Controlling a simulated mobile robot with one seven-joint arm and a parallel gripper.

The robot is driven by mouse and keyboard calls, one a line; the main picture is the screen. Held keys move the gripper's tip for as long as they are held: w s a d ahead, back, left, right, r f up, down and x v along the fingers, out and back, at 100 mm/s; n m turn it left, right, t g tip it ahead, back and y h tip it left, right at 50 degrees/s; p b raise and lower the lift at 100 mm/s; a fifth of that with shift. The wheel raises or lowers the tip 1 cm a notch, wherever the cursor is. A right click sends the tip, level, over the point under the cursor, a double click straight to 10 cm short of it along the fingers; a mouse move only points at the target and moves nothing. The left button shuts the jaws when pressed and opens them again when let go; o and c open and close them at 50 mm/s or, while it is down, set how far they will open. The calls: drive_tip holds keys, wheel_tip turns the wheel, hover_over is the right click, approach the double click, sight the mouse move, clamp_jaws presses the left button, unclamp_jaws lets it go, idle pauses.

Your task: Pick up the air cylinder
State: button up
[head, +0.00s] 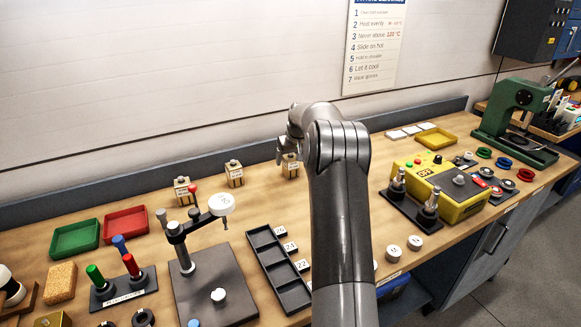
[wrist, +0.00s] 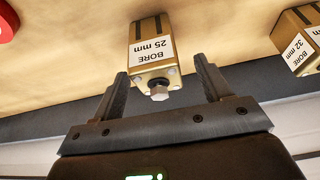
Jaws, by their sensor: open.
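A brass-coloured block-shaped air cylinder (wrist: 150,27) with a white "BORE 25 mm" label and a hex-ended rod is in the upper middle of the wrist view. My gripper (wrist: 161,72) is open. Its two fingers lie either side of the rod end, with gaps on both sides and no visible contact. In the head view a cylinder (head: 290,170) stands at the back of the bench, just below my gripper end, which is partly hidden by my arm. A second cylinder (wrist: 297,30), labelled "BORE 32 mm", is at the right of the wrist view.
Two more cylinders (head: 234,175) (head: 182,192) stand to the left in the head view. A black slotted tray (head: 262,240), a stand with a round white head (head: 220,205), and green (head: 75,238) and red (head: 126,223) trays are nearby. A back ledge (head: 130,189) runs behind.

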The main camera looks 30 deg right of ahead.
drive_tip(key=x, duration=0.3)
drive_tip(key=shift+w+d, duration=0.1)
drive_tip(key=c, duration=1.4)
